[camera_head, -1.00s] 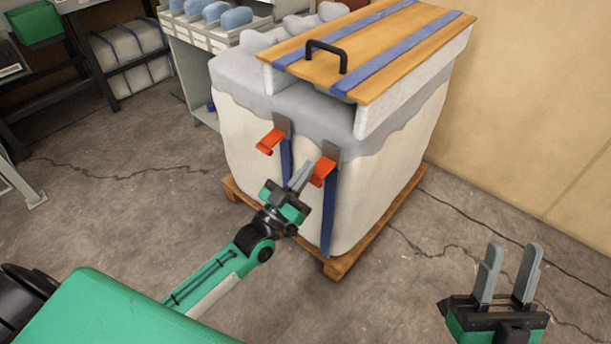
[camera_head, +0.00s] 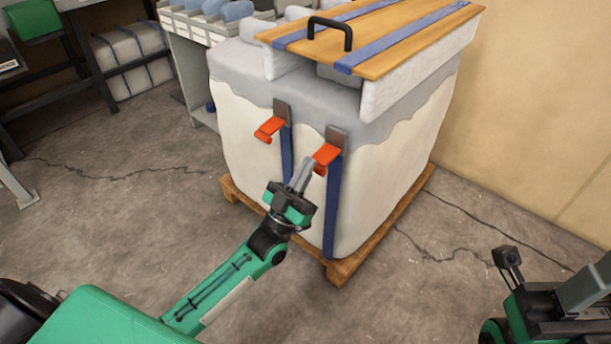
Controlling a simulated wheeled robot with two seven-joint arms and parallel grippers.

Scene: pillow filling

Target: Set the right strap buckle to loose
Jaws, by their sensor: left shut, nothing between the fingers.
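The right strap buckle has an orange-red lever (camera_head: 326,155) on a grey plate (camera_head: 337,137), with a blue strap (camera_head: 332,210) hanging below it. The lever sticks out from the bale's front, toward the lower left. My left gripper (camera_head: 302,168) is shut and empty, its fingertips just left of and slightly below this lever. I cannot tell whether they touch it. The left strap buckle (camera_head: 270,129) has a similar lever sticking out. My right gripper (camera_head: 580,292) is at the lower right, cut off by the picture edge, away from the buckles.
The large white and grey bale (camera_head: 240,130) stands on a wooden pallet (camera_head: 343,268). A wooden lid (camera_head: 385,45) with blue bands and a black handle (camera_head: 330,33) tops it. A shelf of bins (camera_head: 195,30) stands behind left. A wall is at right. Floor in front is open.

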